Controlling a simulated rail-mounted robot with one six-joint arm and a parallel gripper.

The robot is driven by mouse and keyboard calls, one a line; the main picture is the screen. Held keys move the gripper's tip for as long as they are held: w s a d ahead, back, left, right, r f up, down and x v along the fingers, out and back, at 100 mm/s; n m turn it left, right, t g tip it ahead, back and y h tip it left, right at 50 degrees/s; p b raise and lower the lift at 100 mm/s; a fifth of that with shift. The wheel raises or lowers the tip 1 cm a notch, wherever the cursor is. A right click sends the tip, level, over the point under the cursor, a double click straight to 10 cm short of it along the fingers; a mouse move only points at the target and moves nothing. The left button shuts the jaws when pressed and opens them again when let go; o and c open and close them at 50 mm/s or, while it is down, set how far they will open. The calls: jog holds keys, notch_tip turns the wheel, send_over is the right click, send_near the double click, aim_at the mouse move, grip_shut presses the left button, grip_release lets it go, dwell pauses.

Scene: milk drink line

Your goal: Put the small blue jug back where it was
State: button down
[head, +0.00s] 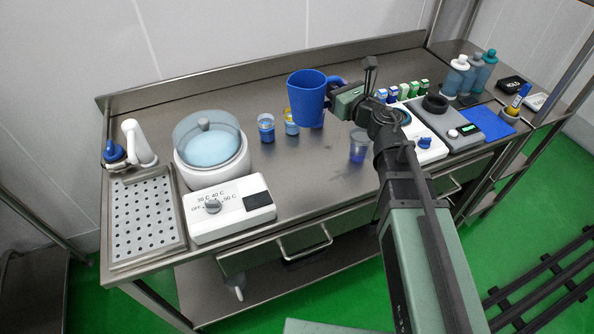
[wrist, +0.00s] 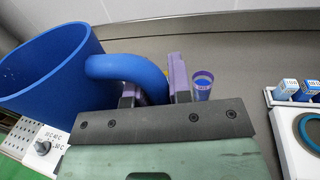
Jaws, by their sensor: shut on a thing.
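The blue jug (head: 306,98) is upright, in the middle of the head view, above the back part of the steel counter. It seems to be held clear of the counter, though its base is hard to judge. My gripper (head: 340,99) is at its right side, shut on the jug's handle. In the wrist view the jug (wrist: 45,72) fills the left side, and its curved handle passes between the two purple fingers of my gripper (wrist: 153,88). The jug's inside is only partly seen.
A white heated bath (head: 212,152) is left. Small cartons (head: 393,93), a scale (head: 445,125) and bottles (head: 455,77) are right.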

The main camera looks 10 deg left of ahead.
notch_tip(320, 180, down, 21)
jog(key=b, duration=2)
jog(key=shift+d+r, duration=0.1)
jog(key=shift+r, duration=0.4)
jog(key=shift+f, duration=0.25)
jog(key=c, duration=1)
grip_release()
jog(key=shift+r, duration=0.1)
jog(key=shift+c, duration=0.2)
jog(key=shift+r+p, duration=0.3)
jog(key=v, duration=0.7)
jog(key=shift+s+d+f, duration=0.15)
jog(key=shift+d, duration=0.05)
